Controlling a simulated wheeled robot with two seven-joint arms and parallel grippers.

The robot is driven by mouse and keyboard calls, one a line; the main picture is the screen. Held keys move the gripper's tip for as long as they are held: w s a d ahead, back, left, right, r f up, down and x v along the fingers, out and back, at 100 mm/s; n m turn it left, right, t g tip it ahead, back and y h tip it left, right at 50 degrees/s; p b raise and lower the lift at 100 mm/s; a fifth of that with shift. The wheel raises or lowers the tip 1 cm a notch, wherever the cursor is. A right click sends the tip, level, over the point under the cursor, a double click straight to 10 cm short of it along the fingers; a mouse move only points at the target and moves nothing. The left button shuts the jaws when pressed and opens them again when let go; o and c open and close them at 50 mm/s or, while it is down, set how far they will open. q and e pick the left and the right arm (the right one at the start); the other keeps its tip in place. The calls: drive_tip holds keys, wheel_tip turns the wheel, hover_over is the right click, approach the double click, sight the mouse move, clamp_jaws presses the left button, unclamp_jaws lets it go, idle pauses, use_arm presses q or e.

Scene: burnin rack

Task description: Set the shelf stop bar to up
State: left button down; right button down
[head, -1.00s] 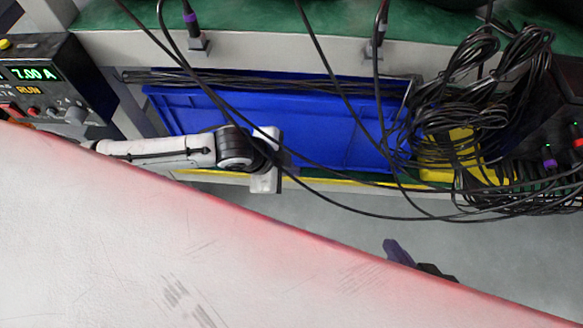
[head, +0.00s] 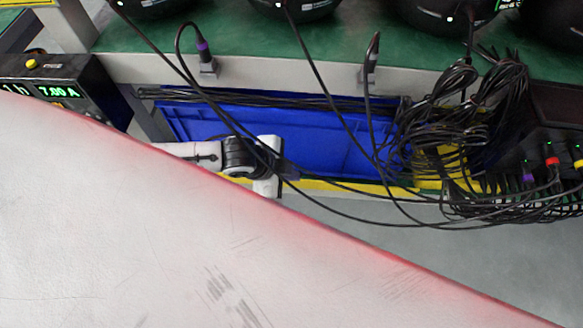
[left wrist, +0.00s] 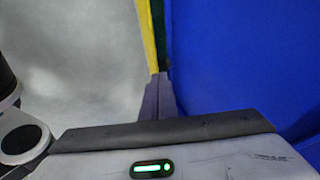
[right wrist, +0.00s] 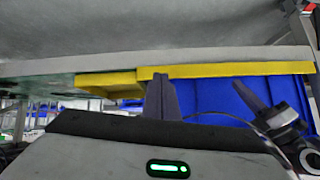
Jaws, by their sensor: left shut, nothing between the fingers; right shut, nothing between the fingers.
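The shelf stop bar looks to be the long yellow bar (head: 325,186) along the shelf's front edge, before the blue bin (head: 290,135). Whether it is up or down I cannot tell. It also shows in the left wrist view (left wrist: 149,35) and the right wrist view (right wrist: 228,70). My left gripper (head: 290,173) is shut and empty close to the bar; cables pass over it. Its purple fingertips (left wrist: 160,80) overlap the bar's end in the left wrist view. My right gripper (right wrist: 160,80) is shut and empty, its tips overlapping the bar in view; contact is unclear.
Black cables hang across the bin front, with a thick coil (head: 450,125) at the right. A power supply (head: 70,85) stands left and a dark device (head: 555,130) with coloured plugs right. A green bench top (head: 330,50) lies above. Grey floor (head: 440,235) is clear.

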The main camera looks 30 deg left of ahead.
use_arm(q)
drive_tip(key=w+p+v, duration=0.1)
drive_tip(key=p+v, duration=0.3)
drive_tip(key=v, duration=0.7)
drive_tip(key=shift+a+r, duration=0.2)
drive_tip(key=shift+r, duration=0.4)
drive_tip(key=shift+w, duration=0.15)
